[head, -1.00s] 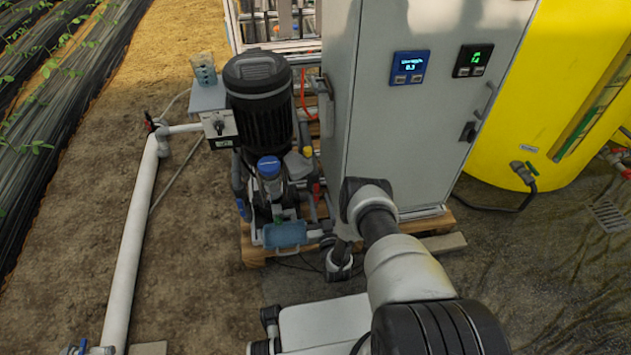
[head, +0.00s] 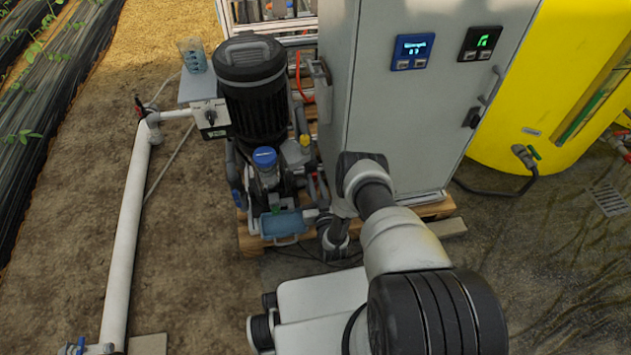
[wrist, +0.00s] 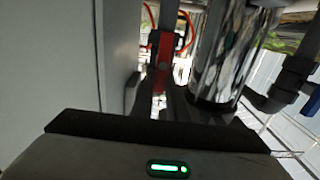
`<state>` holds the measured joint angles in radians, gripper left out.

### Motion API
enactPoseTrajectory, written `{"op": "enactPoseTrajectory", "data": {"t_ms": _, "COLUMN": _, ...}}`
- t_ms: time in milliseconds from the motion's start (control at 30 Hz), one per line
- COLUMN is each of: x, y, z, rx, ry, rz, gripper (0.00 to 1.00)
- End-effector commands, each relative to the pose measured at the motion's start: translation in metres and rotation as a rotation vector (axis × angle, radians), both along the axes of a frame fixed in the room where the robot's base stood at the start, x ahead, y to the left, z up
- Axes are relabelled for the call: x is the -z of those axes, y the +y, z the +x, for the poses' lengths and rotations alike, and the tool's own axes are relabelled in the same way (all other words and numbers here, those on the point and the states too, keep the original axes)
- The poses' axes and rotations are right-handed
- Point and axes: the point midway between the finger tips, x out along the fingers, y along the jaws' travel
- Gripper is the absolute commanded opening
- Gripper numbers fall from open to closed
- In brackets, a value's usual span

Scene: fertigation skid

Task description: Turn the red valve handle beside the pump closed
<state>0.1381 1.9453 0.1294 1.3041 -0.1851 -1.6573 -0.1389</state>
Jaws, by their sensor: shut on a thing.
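The red valve handle (wrist: 163,62) shows upright in the wrist view, between a grey cabinet side and a shiny metal cylinder. My gripper (wrist: 160,96) is shut on it; the dark gripper body covers the lower part of the view and hides most of the contact. In the head view, my gripper (head: 319,214) reaches low between the pump (head: 254,92) and the grey cabinet (head: 420,120). The handle is hard to make out there. The pump has a black ribbed motor, with a blue-capped part below it.
The grey cabinet stands close on the right of my gripper. Metal pipework crowds the left side. A wooden pallet (head: 437,208) lies underneath. A white pipe (head: 129,235) with another red handle (head: 139,110) runs at left. A yellow tank (head: 500,125) stands at right.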

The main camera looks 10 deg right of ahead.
Motion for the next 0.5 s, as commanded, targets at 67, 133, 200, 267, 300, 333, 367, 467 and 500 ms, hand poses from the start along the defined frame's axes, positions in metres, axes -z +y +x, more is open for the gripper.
{"op": "enactPoseTrajectory", "data": {"t_ms": 67, "x": -0.0001, "y": -0.0001, "z": 0.0002, "rx": 0.0, "ry": 0.0, "rz": 0.0, "gripper": 0.0}}
{"op": "enactPoseTrajectory", "data": {"t_ms": 133, "x": -0.0002, "y": -0.0002, "z": 0.0003, "rx": 0.0, "ry": 0.0, "rz": 0.003, "gripper": 0.0}}
{"op": "enactPoseTrajectory", "data": {"t_ms": 200, "x": -0.0002, "y": -0.0004, "z": 0.0003, "rx": 0.0, "ry": 0.0, "rz": 0.01, "gripper": 0.0}}
{"op": "enactPoseTrajectory", "data": {"t_ms": 267, "x": -0.0002, "y": -0.0008, "z": 0.0004, "rx": 0.0, "ry": 0.0, "rz": 0.022, "gripper": 0.0}}
{"op": "enactPoseTrajectory", "data": {"t_ms": 300, "x": -0.0001, "y": -0.0011, "z": 0.0004, "rx": 0.0, "ry": 0.0, "rz": 0.033, "gripper": 0.0}}
{"op": "enactPoseTrajectory", "data": {"t_ms": 333, "x": -0.0001, "y": -0.0015, "z": 0.0004, "rx": 0.001, "ry": 0.0, "rz": 0.042, "gripper": 0.0}}
{"op": "enactPoseTrajectory", "data": {"t_ms": 367, "x": -0.0001, "y": -0.0019, "z": 0.0005, "rx": 0.001, "ry": 0.0, "rz": 0.054, "gripper": 0.0}}
{"op": "enactPoseTrajectory", "data": {"t_ms": 467, "x": 0.0, "y": -0.0039, "z": 0.0005, "rx": 0.002, "ry": 0.0, "rz": 0.107, "gripper": 0.0}}
{"op": "enactPoseTrajectory", "data": {"t_ms": 500, "x": 0.0001, "y": -0.0046, "z": 0.0006, "rx": 0.002, "ry": -0.001, "rz": 0.133, "gripper": 0.0}}
